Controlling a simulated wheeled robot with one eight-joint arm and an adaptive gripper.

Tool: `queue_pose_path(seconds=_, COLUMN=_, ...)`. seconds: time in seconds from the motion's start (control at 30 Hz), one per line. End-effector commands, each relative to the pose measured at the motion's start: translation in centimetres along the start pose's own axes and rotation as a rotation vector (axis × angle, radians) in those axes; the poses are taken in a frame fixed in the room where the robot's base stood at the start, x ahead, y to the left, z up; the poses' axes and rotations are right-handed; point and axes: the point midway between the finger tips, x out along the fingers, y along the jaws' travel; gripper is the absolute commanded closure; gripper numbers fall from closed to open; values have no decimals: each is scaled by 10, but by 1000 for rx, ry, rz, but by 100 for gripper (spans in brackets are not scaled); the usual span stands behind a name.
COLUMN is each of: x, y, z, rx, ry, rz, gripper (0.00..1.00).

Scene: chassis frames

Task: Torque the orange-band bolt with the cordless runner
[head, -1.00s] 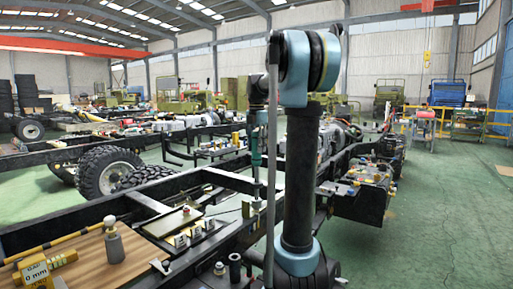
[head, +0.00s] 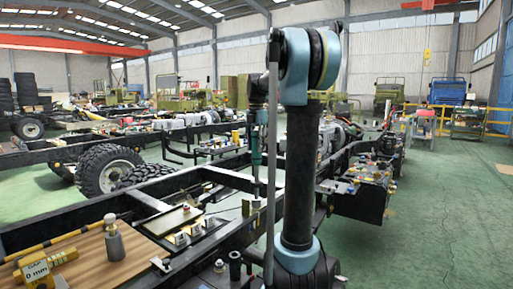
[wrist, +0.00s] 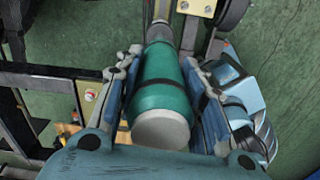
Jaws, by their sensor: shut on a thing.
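My gripper (wrist: 165,95) is shut on the cordless runner (wrist: 160,88), a green cylinder with a dark band and a pale end cap. In the head view the runner (head: 256,150) hangs upright below my wrist, its thin shaft pointing down over the dark chassis frame (head: 150,203). The wrist view shows its narrow nose running toward the top edge. Whether its tip touches anything is unclear. Small labelled blocks (head: 181,239) stand on the frame left of the runner. I cannot pick out an orange band on any bolt; my arm hides part of the frame.
Green floor (head: 440,225) is clear at right.

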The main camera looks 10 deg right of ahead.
Motion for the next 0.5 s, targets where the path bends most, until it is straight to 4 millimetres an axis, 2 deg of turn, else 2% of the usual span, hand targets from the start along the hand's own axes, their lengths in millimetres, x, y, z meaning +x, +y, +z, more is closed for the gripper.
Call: queue_pose_path(seconds=0.5, x=4, y=0, z=0, rx=0, ry=0, rz=0, gripper=100)
